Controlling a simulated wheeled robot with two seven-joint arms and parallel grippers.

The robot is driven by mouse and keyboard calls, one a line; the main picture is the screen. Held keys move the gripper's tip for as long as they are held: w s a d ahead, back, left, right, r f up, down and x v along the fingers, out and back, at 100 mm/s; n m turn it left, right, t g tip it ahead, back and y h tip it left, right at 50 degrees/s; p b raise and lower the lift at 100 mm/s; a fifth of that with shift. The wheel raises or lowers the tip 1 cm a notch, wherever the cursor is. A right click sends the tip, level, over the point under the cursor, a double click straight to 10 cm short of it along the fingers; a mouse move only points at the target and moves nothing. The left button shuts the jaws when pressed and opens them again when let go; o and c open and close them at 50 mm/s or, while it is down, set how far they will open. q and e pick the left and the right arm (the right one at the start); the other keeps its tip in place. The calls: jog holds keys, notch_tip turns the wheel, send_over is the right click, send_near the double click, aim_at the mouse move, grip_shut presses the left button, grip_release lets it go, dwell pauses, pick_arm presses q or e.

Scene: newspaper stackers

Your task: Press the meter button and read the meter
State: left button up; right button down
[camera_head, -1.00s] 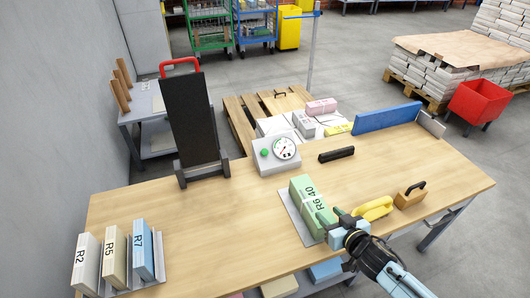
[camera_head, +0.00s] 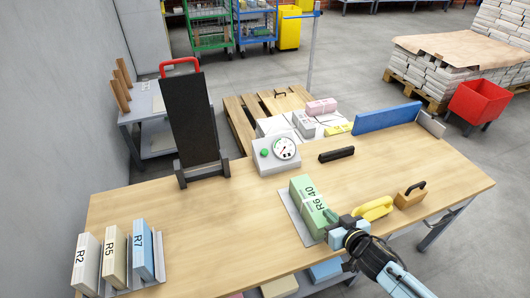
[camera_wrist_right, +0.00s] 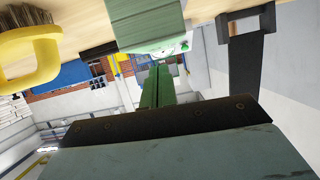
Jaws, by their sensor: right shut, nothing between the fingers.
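The meter (camera_head: 274,156) is a pale box on the table's far side, with a round white dial (camera_head: 285,149) and a green button (camera_head: 264,153) on its sloped face. The needle reading is too small to tell. My right gripper (camera_head: 333,219) is shut and empty, low over the table's front right, right beside the near end of the green R6 40 bundle (camera_head: 308,196). It is well short of the meter. In the right wrist view the shut green fingers (camera_wrist_right: 157,88) point ahead, with the green bundle (camera_wrist_right: 145,22) close by. My left gripper is not in view.
A yellow-handled brush (camera_head: 374,208) and a wooden block with black handle (camera_head: 411,195) lie right of the gripper. A black bar (camera_head: 336,154) lies right of the meter. A black stand (camera_head: 190,120) rises to its left. The table's middle left is clear.

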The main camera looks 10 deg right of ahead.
jog(key=shift+s, duration=0.1)
dwell(0.6)
